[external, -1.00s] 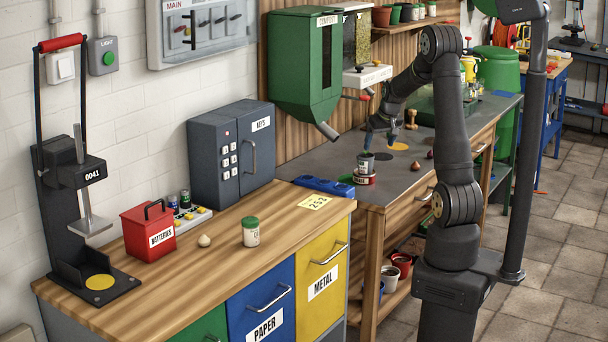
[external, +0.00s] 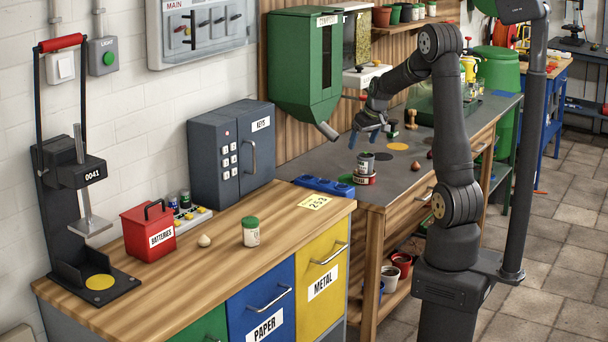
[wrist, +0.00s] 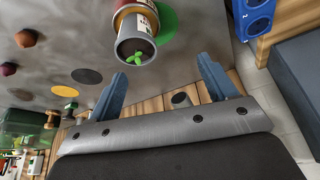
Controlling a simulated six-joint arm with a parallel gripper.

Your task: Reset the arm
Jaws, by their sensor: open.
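My gripper (external: 366,136) is open, with its two blue fingers apart and nothing between them. It hangs over the grey worktop, above and behind a small can (external: 365,163) in the external view.
A green compost hopper (external: 303,65) with a spout hangs on the wall near my gripper. A yellow disc (external: 397,147), a dark disc and several small bulbs lie on the grey worktop. A blue tray (external: 323,186) sits at its front edge. A white-labelled jar (external: 250,231) stands on the wooden counter.

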